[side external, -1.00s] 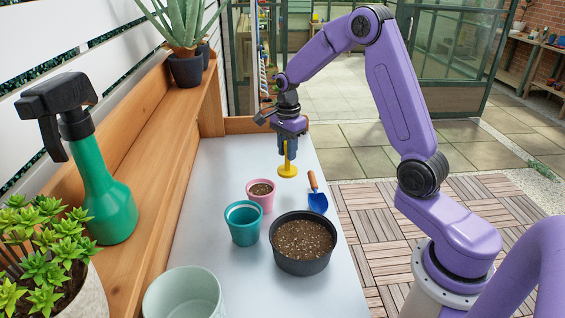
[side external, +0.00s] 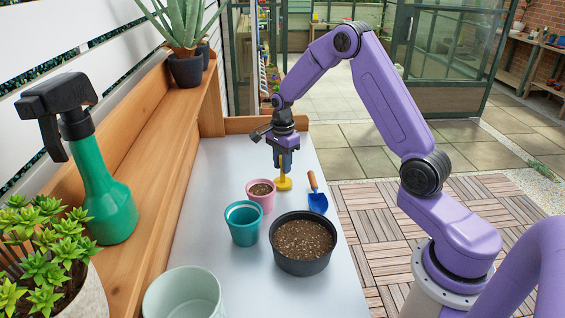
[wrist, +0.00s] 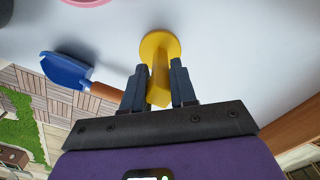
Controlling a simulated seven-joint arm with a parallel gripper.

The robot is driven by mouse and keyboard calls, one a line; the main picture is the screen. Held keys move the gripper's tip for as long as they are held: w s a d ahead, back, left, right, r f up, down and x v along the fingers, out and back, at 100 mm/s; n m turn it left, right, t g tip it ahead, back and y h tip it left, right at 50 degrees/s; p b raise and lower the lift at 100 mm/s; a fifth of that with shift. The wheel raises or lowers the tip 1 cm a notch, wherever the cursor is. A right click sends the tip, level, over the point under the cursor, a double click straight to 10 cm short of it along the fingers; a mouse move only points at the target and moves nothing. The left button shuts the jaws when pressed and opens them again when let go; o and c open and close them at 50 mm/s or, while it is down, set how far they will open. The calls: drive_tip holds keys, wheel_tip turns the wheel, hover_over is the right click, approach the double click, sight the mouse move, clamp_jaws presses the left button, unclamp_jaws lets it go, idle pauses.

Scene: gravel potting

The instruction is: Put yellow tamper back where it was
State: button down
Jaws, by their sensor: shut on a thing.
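The yellow tamper (side external: 284,183) is upright, its round disc foot downward, at the far part of the grey bench top. My gripper (side external: 283,160) is shut on its handle from above. In the wrist view the tamper (wrist: 160,48) sits between the two dark fingers of my gripper (wrist: 158,85), with its disc facing away from me. The disc is at or very close to the bench surface; I cannot tell whether it touches.
A teal pot (side external: 243,225), a black pot of gravelly soil (side external: 303,242) and a pale green pot (side external: 183,295) stand nearer. Bench space (side external: 225,160) left of the tamper is clear.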

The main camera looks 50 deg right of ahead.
drive_tip(key=c, duration=0.9)
unclamp_jaws()
drive_tip(key=shift+f, duration=0.15)
wheel_tip(320, 180, up, 12)
drive_tip(key=shift+r, duration=0.15)
drive_tip(key=s+a+r+n, duration=0.2)
drive_tip(key=s+a+n, duration=1.2)
drive_tip(key=a+n, duration=0.15)
drive_tip(key=s+f+n, duration=0.1)
drive_tip(key=s+n, duration=1.5)
drive_tip(key=s, duration=0.5)
drive_tip(key=shift+s+a+f, duration=0.15)
drive_tip(key=shift+s+f, duration=0.1)
drive_tip(key=shift+f, duration=0.1)
